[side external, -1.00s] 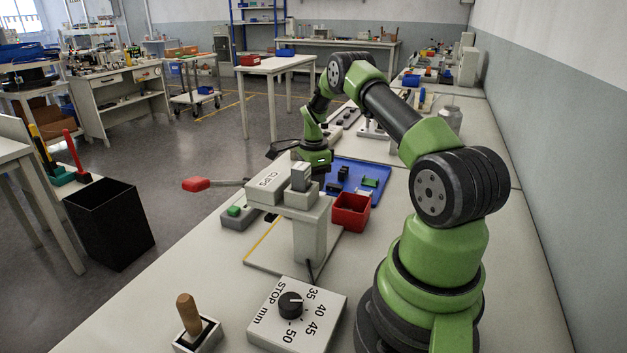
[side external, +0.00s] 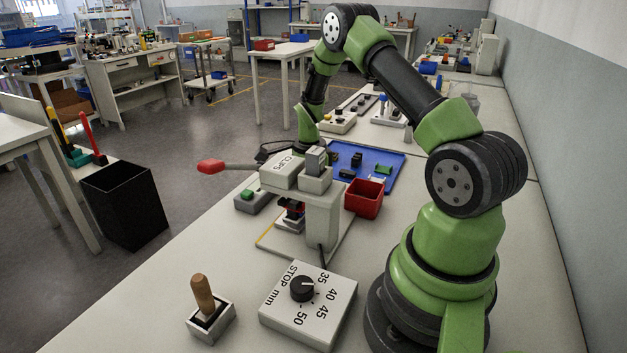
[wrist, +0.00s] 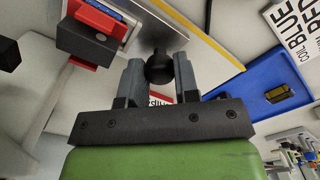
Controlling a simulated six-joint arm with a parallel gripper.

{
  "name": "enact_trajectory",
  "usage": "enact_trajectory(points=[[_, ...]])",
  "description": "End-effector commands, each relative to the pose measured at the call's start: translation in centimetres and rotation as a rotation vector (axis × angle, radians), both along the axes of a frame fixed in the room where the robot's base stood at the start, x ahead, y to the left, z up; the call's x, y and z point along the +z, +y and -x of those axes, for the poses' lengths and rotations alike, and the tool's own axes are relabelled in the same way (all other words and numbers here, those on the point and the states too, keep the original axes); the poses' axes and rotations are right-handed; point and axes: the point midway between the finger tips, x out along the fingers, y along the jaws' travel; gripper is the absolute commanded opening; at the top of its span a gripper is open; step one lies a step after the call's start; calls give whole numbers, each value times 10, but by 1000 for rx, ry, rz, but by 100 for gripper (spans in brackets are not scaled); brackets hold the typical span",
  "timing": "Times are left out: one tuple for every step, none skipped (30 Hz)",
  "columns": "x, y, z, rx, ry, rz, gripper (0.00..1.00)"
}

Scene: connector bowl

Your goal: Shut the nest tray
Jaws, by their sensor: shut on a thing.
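The press (side external: 322,212), with CLIPS on its head, stands mid-table in the side view. Under its head is the nest tray (side external: 288,226), with a red and black part (side external: 292,210) on it. In the wrist view, the tray's metal plate (wrist: 147,30) shows at the top, with a round black knob (wrist: 159,68) at its near end. My gripper (wrist: 158,78) has its two grey fingers on either side of this knob and is shut on it. In the side view the fingers are hidden behind the press.
A red-tipped lever (side external: 212,166) sticks out left of the press. A red bin (side external: 364,198) and a blue mat (side external: 398,162) with small parts lie to its right and behind. The STOP mm dial box (side external: 310,305) and a wooden-handled stick (side external: 204,295) are in front.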

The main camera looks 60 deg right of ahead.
Motion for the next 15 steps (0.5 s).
enact_trajectory(points=[[0,0,-1,0,-3,1,0],[0,0,-1,0,-3,1,0],[0,0,-1,0,-3,1,0],[0,-1,-1,0,-3,1,0],[0,-1,-1,0,-3,1,0],[0,-1,-1,0,-3,1,36],[0,-1,-1,0,-3,1,43],[0,-1,-1,0,-3,1,50],[0,-1,-1,0,-2,1,55],[0,-1,0,0,-2,1,55],[0,-1,0,0,-1,1,55],[0,-1,0,0,-1,1,55],[0,-1,0,0,-1,1,55],[0,-1,0,0,-1,1,55],[0,-1,0,0,-1,1,55]])
